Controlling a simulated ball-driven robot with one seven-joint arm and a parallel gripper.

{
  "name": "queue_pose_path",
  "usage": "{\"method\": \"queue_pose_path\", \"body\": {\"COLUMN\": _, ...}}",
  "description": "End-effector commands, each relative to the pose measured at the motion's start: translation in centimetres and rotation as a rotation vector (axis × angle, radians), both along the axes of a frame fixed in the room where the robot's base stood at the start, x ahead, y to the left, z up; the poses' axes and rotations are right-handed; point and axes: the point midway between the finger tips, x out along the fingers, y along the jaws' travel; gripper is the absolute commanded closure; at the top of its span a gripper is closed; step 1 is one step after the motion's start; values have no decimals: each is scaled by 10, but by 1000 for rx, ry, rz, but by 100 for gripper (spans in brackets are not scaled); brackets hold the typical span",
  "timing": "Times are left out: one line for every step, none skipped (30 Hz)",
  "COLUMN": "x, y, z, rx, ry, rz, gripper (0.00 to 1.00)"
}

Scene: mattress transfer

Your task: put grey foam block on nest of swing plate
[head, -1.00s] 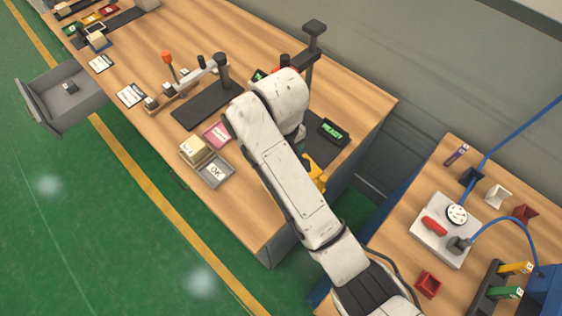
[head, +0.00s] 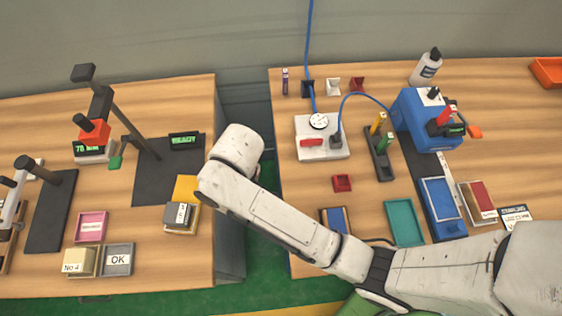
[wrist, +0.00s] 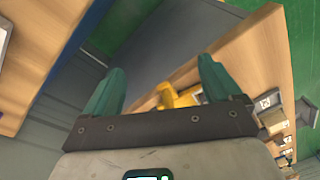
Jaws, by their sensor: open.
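A small grey block (head: 176,217) with a white label, likely the grey foam block, sits at the front of a yellow holder (head: 187,188) on the left table. A blue flat frame (head: 440,203) extends forward from a blue machine (head: 424,120) on the right table. I cannot tell for sure whether this is the swing plate, and its nest is not clear. My gripper (wrist: 163,88) is open and empty in the wrist view, its green fingers wide apart. Beyond them a yellow shape (wrist: 172,97) shows near a table edge. The head view hides the fingers behind my arm.
A gap separates the left table (head: 215,262) from the right table (head: 283,215). The left table holds a pink tray (head: 91,227) and a grey OK tray (head: 117,259). A teal tray (head: 404,223) and a gauge base (head: 321,139) stand on the right table.

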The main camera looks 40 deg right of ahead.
Motion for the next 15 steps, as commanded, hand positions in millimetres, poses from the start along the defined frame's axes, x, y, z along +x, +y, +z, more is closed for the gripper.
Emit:
{"method": "queue_pose_path", "body": {"x": -23, "y": -25, "z": -7, "rx": 0, "ry": 4, "rz": -64, "gripper": 9}}
{"method": "queue_pose_path", "body": {"x": -36, "y": -38, "z": -10, "rx": -3, "ry": -1, "rz": -100, "gripper": 9}}
{"method": "queue_pose_path", "body": {"x": -52, "y": -57, "z": -12, "rx": -10, "ry": -5, "rz": -148, "gripper": 9}}
{"method": "queue_pose_path", "body": {"x": -64, "y": -69, "z": -12, "rx": -16, "ry": -9, "rz": -181, "gripper": 9}}
{"method": "queue_pose_path", "body": {"x": -77, "y": -82, "z": -13, "rx": -23, "ry": -13, "rz": -214, "gripper": 9}}
{"method": "queue_pose_path", "body": {"x": -92, "y": -97, "z": -12, "rx": -36, "ry": -17, "rz": -255, "gripper": 9}}
{"method": "queue_pose_path", "body": {"x": -104, "y": -108, "z": -11, "rx": -44, "ry": -20, "rz": -283, "gripper": 9}}
{"method": "queue_pose_path", "body": {"x": -114, "y": -117, "z": -10, "rx": -53, "ry": -24, "rz": -308, "gripper": 9}}
{"method": "queue_pose_path", "body": {"x": -127, "y": -128, "z": -8, "rx": -65, "ry": -28, "rz": -338, "gripper": 9}}
{"method": "queue_pose_path", "body": {"x": -135, "y": -136, "z": -6, "rx": -75, "ry": -30, "rz": -358, "gripper": 9}}
{"method": "queue_pose_path", "body": {"x": -143, "y": -142, "z": -5, "rx": -83, "ry": -32, "rz": -374, "gripper": 9}}
{"method": "queue_pose_path", "body": {"x": -151, "y": -149, "z": -3, "rx": -92, "ry": -36, "rz": -393, "gripper": 9}}
{"method": "queue_pose_path", "body": {"x": -156, "y": -153, "z": -1, "rx": -97, "ry": -37, "rz": -403, "gripper": 9}}
{"method": "queue_pose_path", "body": {"x": -160, "y": -156, "z": 0, "rx": -102, "ry": -39, "rz": -412, "gripper": 9}}
{"method": "queue_pose_path", "body": {"x": -164, "y": -159, "z": 1, "rx": -107, "ry": -41, "rz": -419, "gripper": 9}}
